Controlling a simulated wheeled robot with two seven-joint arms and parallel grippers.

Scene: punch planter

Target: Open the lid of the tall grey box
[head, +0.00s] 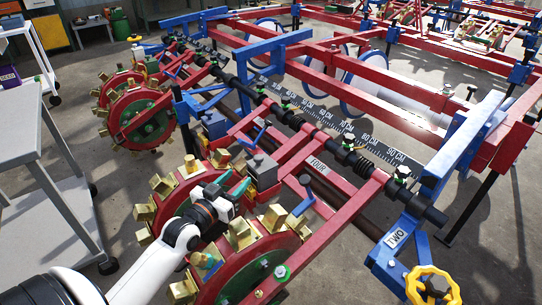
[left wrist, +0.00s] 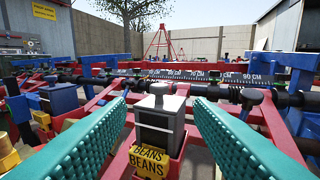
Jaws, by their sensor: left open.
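The tall grey box (left wrist: 159,128) stands between my teal fingers in the left wrist view, a short way beyond the fingertips. Its lid (left wrist: 160,103) lies shut on top, with a darker knob or handle at the upper edge. Yellow labels reading "BEANS" (left wrist: 149,160) sit at its front. In the head view the grey box (head: 263,166) sits on the red frame beside the nearer red wheel. My left gripper (head: 238,181) is open and empty, just left of the box and apart from it. My right gripper is in neither view.
A blue box (head: 214,123) stands farther along the frame and also shows in the left wrist view (left wrist: 60,98). The nearer red wheel (head: 245,262) with brass cups lies under my left arm. A long dark bar with a centimetre scale (head: 345,135) runs behind the box. A grey cart (head: 45,190) stands left.

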